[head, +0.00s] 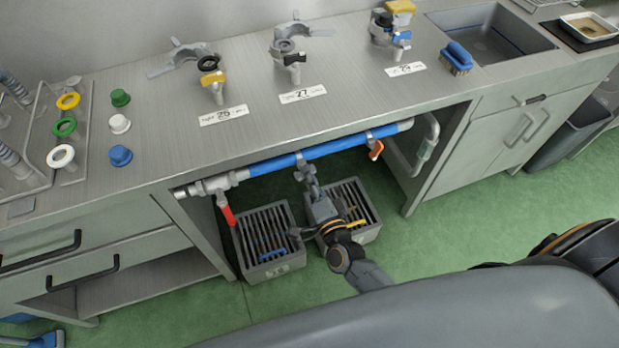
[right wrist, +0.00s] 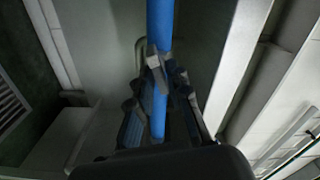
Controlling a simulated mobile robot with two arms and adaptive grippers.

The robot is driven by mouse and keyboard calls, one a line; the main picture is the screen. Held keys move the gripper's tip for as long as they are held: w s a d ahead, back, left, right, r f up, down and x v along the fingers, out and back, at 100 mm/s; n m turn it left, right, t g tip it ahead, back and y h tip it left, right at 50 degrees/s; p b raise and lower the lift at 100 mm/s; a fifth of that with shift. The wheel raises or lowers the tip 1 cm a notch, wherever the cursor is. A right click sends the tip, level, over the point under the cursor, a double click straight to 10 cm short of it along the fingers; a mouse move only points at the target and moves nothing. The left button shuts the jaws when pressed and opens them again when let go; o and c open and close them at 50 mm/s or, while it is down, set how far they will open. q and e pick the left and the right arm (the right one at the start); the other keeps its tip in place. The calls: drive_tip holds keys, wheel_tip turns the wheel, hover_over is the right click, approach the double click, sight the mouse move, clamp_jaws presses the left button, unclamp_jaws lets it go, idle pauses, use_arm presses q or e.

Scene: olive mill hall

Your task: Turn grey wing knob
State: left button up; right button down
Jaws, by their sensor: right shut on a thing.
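The grey wing knob (head: 300,160) sits on a clamp-like fitting at the middle of the blue pipe (head: 327,149) under the counter. In the right wrist view the wing knob (right wrist: 154,63) shows as a small pale grey piece in front of the blue pipe (right wrist: 159,22). My right gripper (head: 308,180) reaches up from below and is shut on the wing knob. Its fingers (right wrist: 160,84) stand on both sides of the knob in the right wrist view and partly hide it. My left gripper is not in view.
A red lever (head: 226,209) hangs at the pipe's left end and an orange lever (head: 376,150) at its right. Two grey slatted crates, the left one (head: 274,271) and the right one (head: 368,233), stand on the floor below. The counter (head: 345,105) overhangs the pipe.

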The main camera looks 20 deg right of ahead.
drive_tip(key=shift+f+m+b, duration=0.15)
drive_tip(key=shift+m+b, duration=0.5)
drive_tip(key=shift+m, duration=1.15)
drive_tip(key=c, duration=1.4)
unclamp_jaws()
drive_tip(key=shift+c, duration=0.2)
drive_tip(key=s, duration=1.2)
drive_tip(key=shift+d, duration=0.2)
